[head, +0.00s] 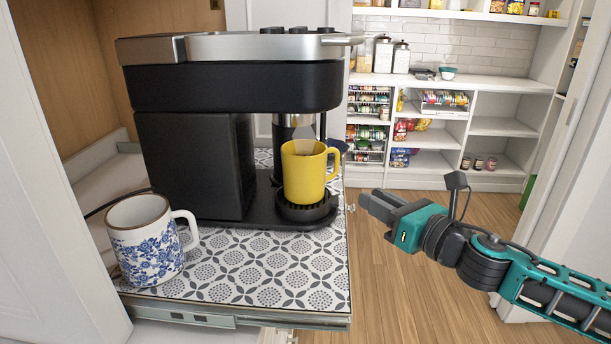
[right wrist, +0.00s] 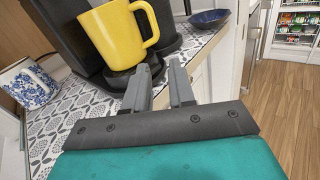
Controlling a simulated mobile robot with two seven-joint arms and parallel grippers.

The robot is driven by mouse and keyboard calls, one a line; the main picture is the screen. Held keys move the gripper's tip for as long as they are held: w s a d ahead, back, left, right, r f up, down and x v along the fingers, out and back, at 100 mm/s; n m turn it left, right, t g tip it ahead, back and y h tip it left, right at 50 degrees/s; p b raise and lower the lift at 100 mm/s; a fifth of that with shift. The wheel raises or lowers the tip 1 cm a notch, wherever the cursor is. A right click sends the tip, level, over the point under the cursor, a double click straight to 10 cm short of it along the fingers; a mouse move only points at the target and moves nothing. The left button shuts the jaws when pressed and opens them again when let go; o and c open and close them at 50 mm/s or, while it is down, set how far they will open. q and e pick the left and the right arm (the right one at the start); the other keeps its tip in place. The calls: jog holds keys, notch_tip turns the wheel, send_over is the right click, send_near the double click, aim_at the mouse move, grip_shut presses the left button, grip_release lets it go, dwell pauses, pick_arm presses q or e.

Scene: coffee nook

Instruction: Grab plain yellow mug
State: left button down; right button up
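The plain yellow mug (head: 305,171) stands upright on the round drip tray (head: 306,213) of the black coffee machine, its handle to the right. In the right wrist view the yellow mug (right wrist: 119,36) is ahead of the fingers, up and to the left. My right gripper (head: 369,203) is to the right of the mug, lower and beyond the counter's right edge. Its fingers (right wrist: 158,70) are apart, with nothing between them, and do not touch the mug. My left gripper is not in view.
The coffee machine (head: 235,88) overhangs the mug. A white mug with blue flowers (head: 146,245) stands at the front left of the patterned counter (head: 262,262). A dark blue bowl (right wrist: 209,17) lies behind the machine's tray. Open floor (head: 395,300) lies right of the counter.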

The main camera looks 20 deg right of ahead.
aim_at(338, 169)
jog(key=shift+n, duration=0.6)
jog(key=shift+r+p+x, duration=0.25)
jog(key=shift+p+x, duration=0.05)
jog(key=shift+x, duration=1)
jog(key=shift+r+p+x, duration=0.25)
jog(key=shift+p+x, duration=0.05)
jog(key=shift+x, duration=1)
jog(key=shift+r+p+x, duration=0.2)
jog(key=shift+p+x, duration=0.1)
jog(key=shift+x, duration=1)
jog(key=shift+w+a+r, duration=0.15)
jog(key=shift+w+r, duration=0.05)
jog(key=shift+w, duration=0.25)
jog(key=x, duration=0.1)
jog(key=p+x, duration=0.1)
jog(key=x, duration=0.1)
jog(key=shift+w+r, duration=0.15)
jog(key=shift+r, duration=0.1)
jog(key=shift+w+a+f, duration=0.1)
jog(key=shift+w+a, duration=0.05)
jog(key=shift+w, duration=0.35)
jog(key=shift+c, duration=0.3)
grip_shut()
